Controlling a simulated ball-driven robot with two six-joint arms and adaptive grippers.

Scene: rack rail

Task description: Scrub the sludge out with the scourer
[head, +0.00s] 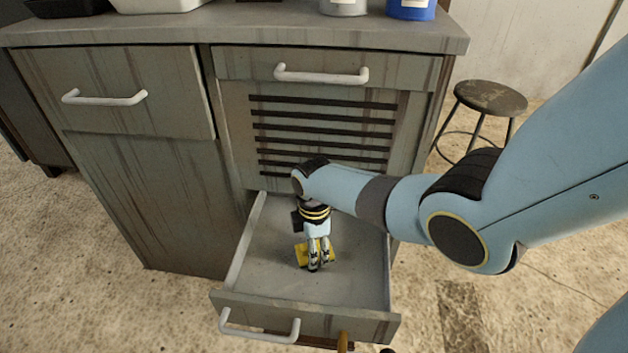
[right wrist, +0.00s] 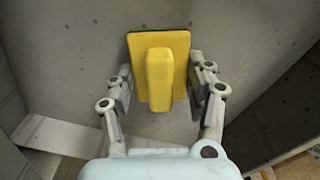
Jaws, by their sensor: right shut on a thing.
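The scourer (head: 301,256) is a yellow pad on the floor of the open lower drawer (head: 347,275). In the right wrist view the scourer (right wrist: 160,55) shows a raised yellow grip block and a thin dark edge along its far side. My right gripper (head: 319,264) points down into the drawer and is shut on the scourer, its fingers on either side. The drawer floor is grey with small dark specks. I make out no clear patch of sludge; the scourer and gripper hide part of the floor. My left gripper is not in view.
The drawer's front panel with a white handle (head: 258,331) and its side walls surround the gripper. Above is the slatted cabinet front (head: 322,133). A round stool (head: 490,97) stands at the right. A blue container (head: 411,9) stands on the countertop.

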